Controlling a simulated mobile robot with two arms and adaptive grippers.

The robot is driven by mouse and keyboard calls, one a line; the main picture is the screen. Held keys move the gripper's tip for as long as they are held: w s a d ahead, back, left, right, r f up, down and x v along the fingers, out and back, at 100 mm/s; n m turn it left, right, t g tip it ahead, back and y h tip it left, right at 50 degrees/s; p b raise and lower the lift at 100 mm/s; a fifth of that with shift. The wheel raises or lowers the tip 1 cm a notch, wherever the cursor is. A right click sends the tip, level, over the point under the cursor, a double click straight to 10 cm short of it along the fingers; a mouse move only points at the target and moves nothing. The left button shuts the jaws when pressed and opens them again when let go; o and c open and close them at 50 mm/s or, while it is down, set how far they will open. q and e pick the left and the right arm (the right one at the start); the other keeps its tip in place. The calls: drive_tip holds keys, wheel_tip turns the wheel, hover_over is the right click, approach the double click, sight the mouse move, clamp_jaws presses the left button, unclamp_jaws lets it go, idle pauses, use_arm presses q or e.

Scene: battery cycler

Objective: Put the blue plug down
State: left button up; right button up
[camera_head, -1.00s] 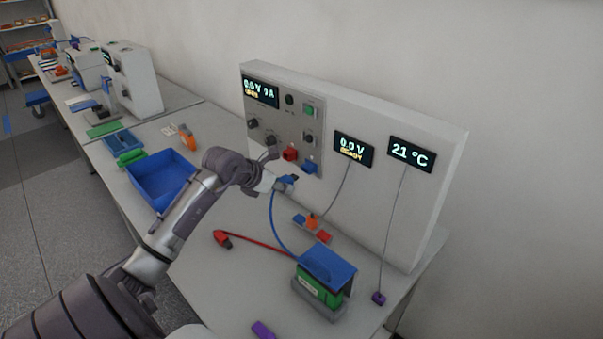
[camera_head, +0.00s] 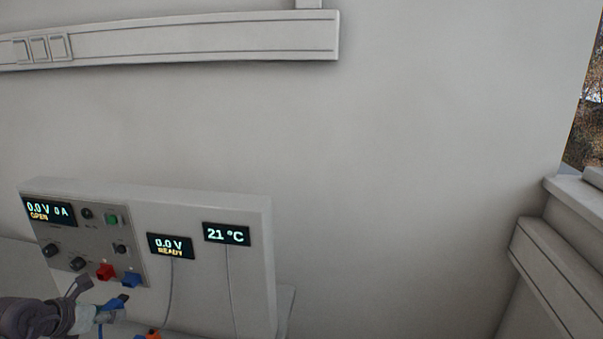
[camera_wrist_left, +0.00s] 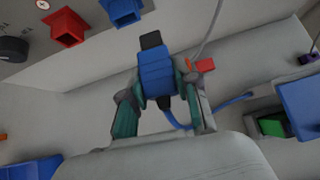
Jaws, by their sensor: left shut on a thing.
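The blue plug (camera_wrist_left: 157,72) with a dark tip is held between the two fingers of my left gripper (camera_wrist_left: 160,98) in the left wrist view. Its blue cable (camera_wrist_left: 178,122) trails down behind the fingers. In the head view the plug (camera_head: 115,303) and my left gripper (camera_head: 95,315) show at the lower left, in front of the cycler panel and a little below its sockets. The plug is apart from the blue socket (camera_head: 132,280) and the red socket (camera_head: 105,271). My right gripper is not in view.
The cycler (camera_head: 206,285) stands against the wall with lit displays. In the left wrist view, a blue-lidded box with a green part (camera_wrist_left: 273,127) is at the right, a red piece (camera_wrist_left: 205,65) is behind the gripper, and a blue bin (camera_wrist_left: 32,170) is at lower left.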

use_arm(q)
drive_tip(key=s+d+m+h, duration=0.1)
drive_tip(key=d, duration=0.3)
drive_tip(key=s+d+m+h+b, duration=0.1)
drive_tip(key=d+m, duration=0.1)
drive_tip(key=d, duration=0.3)
drive_tip(key=s+d+m+g+h, duration=0.1)
drive_tip(key=d, duration=0.4)
drive_tip(key=shift+s+r, duration=0.15)
drive_tip(key=shift+r, duration=0.25)
drive_tip(key=s+d+m+g+h+b, duration=0.1)
drive_tip(key=s+d+m+g+h, duration=0.1)
drive_tip(key=s+d+m, duration=0.3)
drive_tip(key=s+d+h, duration=0.1)
drive_tip(key=s+d, duration=0.3)
drive_tip(key=d, duration=0.4)
drive_tip(key=shift+r+g+b, duration=0.35)
drive_tip(key=shift+g, duration=0.05)
drive_tip(key=shift+f, duration=0.1)
